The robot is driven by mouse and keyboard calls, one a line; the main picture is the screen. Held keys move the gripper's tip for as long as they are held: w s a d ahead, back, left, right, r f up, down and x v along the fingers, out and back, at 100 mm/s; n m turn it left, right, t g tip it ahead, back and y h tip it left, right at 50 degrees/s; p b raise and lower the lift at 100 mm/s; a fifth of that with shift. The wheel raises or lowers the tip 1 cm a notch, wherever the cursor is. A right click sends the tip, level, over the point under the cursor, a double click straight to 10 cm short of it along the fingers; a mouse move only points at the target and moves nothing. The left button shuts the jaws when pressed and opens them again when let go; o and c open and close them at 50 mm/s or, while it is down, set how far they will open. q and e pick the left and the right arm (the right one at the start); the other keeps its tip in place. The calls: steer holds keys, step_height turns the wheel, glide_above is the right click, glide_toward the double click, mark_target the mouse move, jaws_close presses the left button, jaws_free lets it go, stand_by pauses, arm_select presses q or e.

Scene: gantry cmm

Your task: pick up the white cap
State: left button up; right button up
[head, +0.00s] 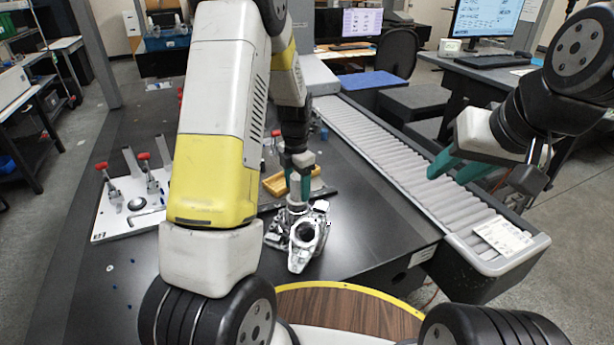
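A small whitish cylindrical piece, which looks like the white cap (297,208), shows just under my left gripper, by the upper edge of a shiny metal casting (303,240) on the black table. My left gripper (298,196) points down with its teal fingertips at the top of this piece. The fingers are close together, and I cannot tell whether they grip it. My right gripper (448,177) is over the roller conveyor with its teal fingers apart and nothing between them.
The roller conveyor (375,145) runs along the table's right side. A yellow-brown tray (290,182) lies behind the casting. A white fixture plate (125,215) with red-tipped clamps is at left. My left arm hides the table's middle. The table right of the casting (375,230) is clear.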

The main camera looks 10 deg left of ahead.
arm_select(q)
jaws_close()
steer(key=shift+r, duration=0.1)
